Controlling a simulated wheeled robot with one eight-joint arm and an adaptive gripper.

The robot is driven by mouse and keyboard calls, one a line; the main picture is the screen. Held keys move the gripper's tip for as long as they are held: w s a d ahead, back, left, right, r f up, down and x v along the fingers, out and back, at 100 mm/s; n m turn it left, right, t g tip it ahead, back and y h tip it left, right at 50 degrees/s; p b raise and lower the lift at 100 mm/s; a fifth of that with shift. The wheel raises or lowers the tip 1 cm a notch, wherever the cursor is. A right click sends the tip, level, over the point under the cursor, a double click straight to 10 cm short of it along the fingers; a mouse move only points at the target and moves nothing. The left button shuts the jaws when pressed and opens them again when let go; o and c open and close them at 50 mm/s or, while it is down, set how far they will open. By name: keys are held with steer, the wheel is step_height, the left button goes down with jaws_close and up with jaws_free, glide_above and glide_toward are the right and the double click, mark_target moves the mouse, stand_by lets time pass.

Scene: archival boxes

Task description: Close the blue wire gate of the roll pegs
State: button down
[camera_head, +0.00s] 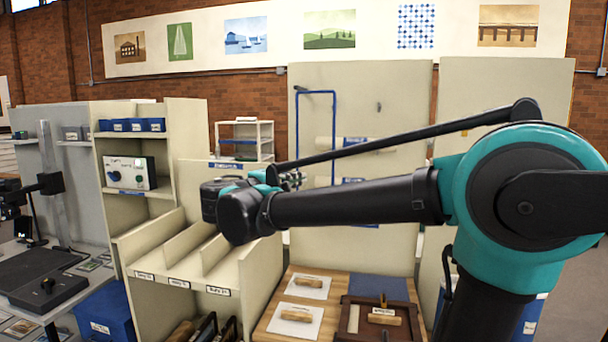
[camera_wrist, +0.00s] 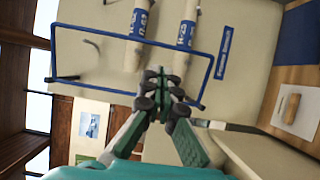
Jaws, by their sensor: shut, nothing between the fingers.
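The blue wire gate (camera_head: 297,130) is a tall thin frame at the left part of a cream peg panel (camera_head: 388,230). In the wrist view the gate (camera_wrist: 53,50) shows as a large loop, and its wire passes across the rolls in the picture. Two pale rolls with blue labels, an upper roll (camera_head: 355,143) and a lower roll (camera_head: 352,181), sit on the panel; the labels also show in the wrist view (camera_wrist: 139,23). My gripper (camera_wrist: 163,84) is shut and empty, its fingertips overlapping the loop's area. I cannot tell whether they touch the wire.
A bare peg (camera_head: 379,107) sticks out of the panel at the upper right. A cream divided shelf (camera_head: 215,268) stands left of and below my gripper. A wooden table (camera_head: 268,318) with cards, wooden pieces and a brown tray (camera_head: 346,325) lies below my arm.

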steer(key=x, duration=1.4)
steer(key=shift+s, duration=0.1)
steer(key=x, duration=0.3)
steer(key=shift+w+d, duration=0.15)
steer(key=shift+w, duration=0.05)
